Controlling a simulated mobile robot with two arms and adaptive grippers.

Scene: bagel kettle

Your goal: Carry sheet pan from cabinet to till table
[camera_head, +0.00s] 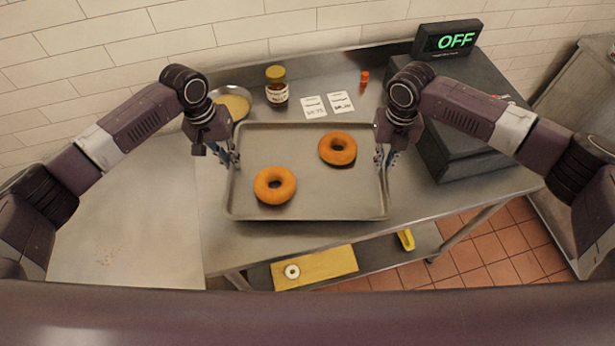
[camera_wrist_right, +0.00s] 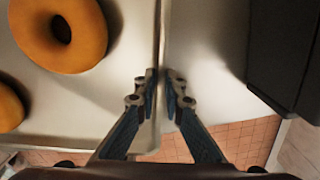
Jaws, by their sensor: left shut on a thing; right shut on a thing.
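The grey sheet pan (camera_head: 310,200) is over the till table (camera_head: 470,190), level, with two orange-brown bagels (camera_head: 275,185) (camera_head: 337,148) lying in it. My left gripper (camera_head: 232,160) is shut on the pan's left rim. My right gripper (camera_head: 384,158) is shut on its right rim. In the right wrist view, the fingers of my right gripper (camera_wrist_right: 163,78) pinch the rim from both sides, and the pan (camera_wrist_right: 105,100) with its bagels (camera_wrist_right: 62,32) lies to the left. I cannot tell whether the pan touches the table top.
A yellow board (camera_head: 320,268) lies on the lower shelf.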

